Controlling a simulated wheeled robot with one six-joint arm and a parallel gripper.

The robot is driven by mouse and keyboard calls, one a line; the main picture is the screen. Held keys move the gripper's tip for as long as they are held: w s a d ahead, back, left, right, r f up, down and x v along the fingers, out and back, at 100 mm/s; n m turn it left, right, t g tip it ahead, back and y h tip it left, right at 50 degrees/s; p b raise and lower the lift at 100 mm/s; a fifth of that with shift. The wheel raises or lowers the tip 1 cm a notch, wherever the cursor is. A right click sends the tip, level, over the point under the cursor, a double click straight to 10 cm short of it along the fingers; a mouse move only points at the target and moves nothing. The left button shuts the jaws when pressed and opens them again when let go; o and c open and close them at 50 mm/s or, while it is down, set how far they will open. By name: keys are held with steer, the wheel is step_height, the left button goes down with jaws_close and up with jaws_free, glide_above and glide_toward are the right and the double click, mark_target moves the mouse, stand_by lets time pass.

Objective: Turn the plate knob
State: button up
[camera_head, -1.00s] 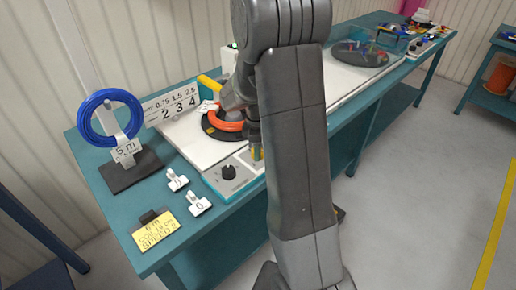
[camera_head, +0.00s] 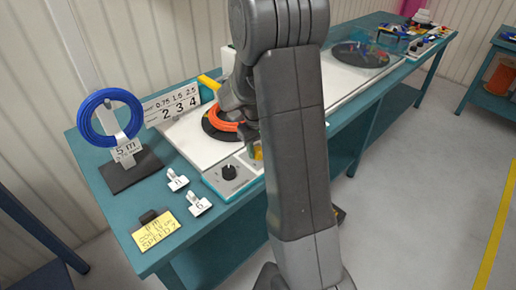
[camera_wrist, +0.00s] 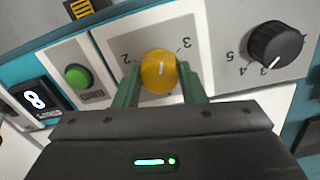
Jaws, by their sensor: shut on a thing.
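A round yellow knob (camera_wrist: 159,72) with a white pointer line sits on a light panel, between the printed numbers 2 and 3 in the wrist view. My gripper (camera_wrist: 160,88) is shut on this knob, with one green finger on each side. The pointer line runs nearly straight up in that view. In the head view a small part of the yellow knob (camera_head: 256,153) shows at the edge of my arm, which hides most of the gripper there.
A black knob (camera_wrist: 275,44) stands close to the right finger. An orange cable coil (camera_head: 222,122) lies on the dark round plate behind. A blue coil (camera_head: 106,118) hangs on a stand.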

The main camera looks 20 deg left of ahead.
mark_target(256, 150)
steer(key=m, duration=0.7)
steer(key=shift+a, duration=0.1)
stand_by(0.6)
steer(key=o, duration=1)
step_height(256, 150, up, 14)
steer(key=shift+a, duration=0.25)
steer(key=shift+s+f, duration=0.1)
steer(key=f, duration=1.3)
steer(key=shift+d+f, duration=0.25)
steer(key=shift+f, duration=0.15)
steer(key=shift+r, duration=0.1)
